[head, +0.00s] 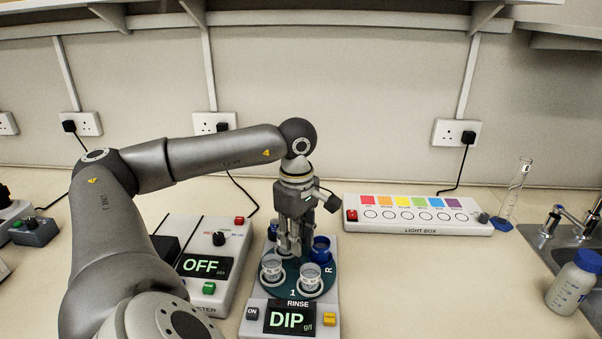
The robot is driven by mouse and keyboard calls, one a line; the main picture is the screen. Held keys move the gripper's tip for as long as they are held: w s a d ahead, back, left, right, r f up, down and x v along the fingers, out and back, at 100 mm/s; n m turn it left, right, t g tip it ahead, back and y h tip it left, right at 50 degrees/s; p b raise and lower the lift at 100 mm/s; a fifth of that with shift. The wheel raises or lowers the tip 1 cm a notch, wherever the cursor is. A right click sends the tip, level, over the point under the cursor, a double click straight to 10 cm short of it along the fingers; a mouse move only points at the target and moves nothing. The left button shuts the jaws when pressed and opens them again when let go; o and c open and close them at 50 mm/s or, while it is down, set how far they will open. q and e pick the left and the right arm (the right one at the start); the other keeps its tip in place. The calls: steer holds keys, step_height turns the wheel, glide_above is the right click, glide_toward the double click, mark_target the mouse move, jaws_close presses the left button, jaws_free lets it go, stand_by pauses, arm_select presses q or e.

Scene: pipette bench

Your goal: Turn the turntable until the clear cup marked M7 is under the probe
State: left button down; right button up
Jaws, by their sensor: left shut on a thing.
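The turntable (329,283) is a dark teal disc on a white instrument with a "DIP g/l" display. Two clear cups stand at its front, a left one (271,268) and a right one (310,278). Their marks are too small to read, so I cannot tell which is M7. A blue cup (321,249) stands at the back right, and another blue piece shows at the back left. My left gripper (290,249) points down at the disc's middle, shut on a part of the turntable that its fingers hide. I cannot make out the probe behind it. My right gripper is out of view.
A meter box reading "OFF" (204,265) stands close on the left. A light box (415,214) lies at the back right. A measuring cylinder (517,190), a bottle (573,284) and a sink (550,240) are at the right. The bench right of the turntable is clear.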

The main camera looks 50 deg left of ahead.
arm_select(q)
steer(key=shift+m+b, duration=0.5)
steer(key=shift+m, duration=0.9)
steer(key=shift+a+m+b, duration=0.1)
steer(key=shift+m+b, duration=0.2)
steer(key=shift+m, duration=0.8)
steer(key=shift+r+m, duration=0.1)
steer(key=shift+m, duration=0.6)
steer(key=c, duration=1.5)
jaws_free()
steer(key=shift+o, duration=0.2)
